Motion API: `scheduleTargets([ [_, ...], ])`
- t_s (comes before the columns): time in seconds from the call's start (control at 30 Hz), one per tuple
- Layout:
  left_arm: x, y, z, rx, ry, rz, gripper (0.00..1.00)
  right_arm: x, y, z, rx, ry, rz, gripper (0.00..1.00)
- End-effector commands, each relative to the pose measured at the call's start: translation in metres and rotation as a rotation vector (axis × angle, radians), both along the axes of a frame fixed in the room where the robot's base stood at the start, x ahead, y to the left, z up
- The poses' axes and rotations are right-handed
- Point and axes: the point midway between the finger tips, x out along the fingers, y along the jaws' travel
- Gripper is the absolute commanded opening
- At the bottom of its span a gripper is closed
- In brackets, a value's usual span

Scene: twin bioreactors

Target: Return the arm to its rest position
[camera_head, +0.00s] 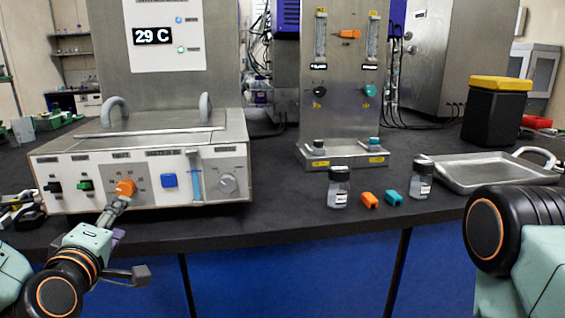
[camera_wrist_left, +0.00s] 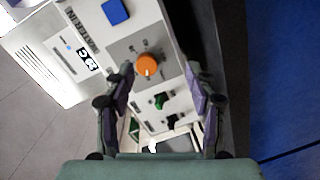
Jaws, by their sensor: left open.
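My left gripper (camera_head: 132,236) is in front of the control box, low on the left of the head view. Its fingers are spread apart with nothing between them, one finger close to the orange knob (camera_head: 125,187). In the left wrist view, the open fingers of the left gripper (camera_wrist_left: 160,76) frame the orange knob (camera_wrist_left: 147,64) on the panel ahead. I cannot tell whether a finger touches the knob. My right arm shows only as a dark joint and pale link at the right edge; its gripper is out of view.
The control box (camera_head: 230,160) stands on the dark table (camera_head: 270,218), under a 29 C display (camera_head: 153,36). Space before the table's front edge is free.

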Motion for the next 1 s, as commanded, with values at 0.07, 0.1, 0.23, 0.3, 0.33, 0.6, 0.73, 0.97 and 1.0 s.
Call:
scheduleTargets([
  [0.07, -0.002, -0.014, -0.022, 0.112, 0.117, -0.070, 0.56, 0.000, 0.000, 0.000, 0.000, 0.000, 0.000, 0.40],
  [0.1, -0.006, -0.023, -0.042, 0.178, 0.197, -0.119, 0.56, 0.000, 0.000, 0.000, 0.000, 0.000, 0.000, 0.40],
  [0.23, -0.026, -0.045, -0.103, 0.342, 0.413, -0.258, 0.56, 0.000, 0.000, 0.001, 0.000, 0.000, 0.000, 0.40],
  [0.3, -0.043, -0.056, -0.137, 0.422, 0.527, -0.342, 0.56, 0.000, 0.000, 0.001, 0.000, 0.000, 0.000, 0.40],
  [0.33, -0.051, -0.060, -0.152, 0.453, 0.578, -0.379, 0.56, 0.000, 0.000, 0.001, 0.000, 0.000, 0.000, 0.40],
  [0.6, -0.169, -0.090, -0.278, 0.676, 1.020, -0.757, 0.56, 0.000, 0.000, 0.003, 0.000, 0.000, 0.000, 0.40],
  [0.73, -0.238, -0.097, -0.322, 0.721, 1.200, -0.917, 0.56, 0.000, 0.000, 0.003, 0.000, 0.000, 0.000, 0.40],
  [0.97, -0.316, -0.104, -0.357, 0.738, 1.355, -1.066, 0.56, 0.000, 0.000, 0.004, 0.000, 0.000, 0.000, 0.40],
  [1.0, -0.323, -0.104, -0.359, 0.736, 1.367, -1.076, 0.56, 0.000, 0.000, 0.004, 0.000, 0.000, 0.000, 0.40],
])
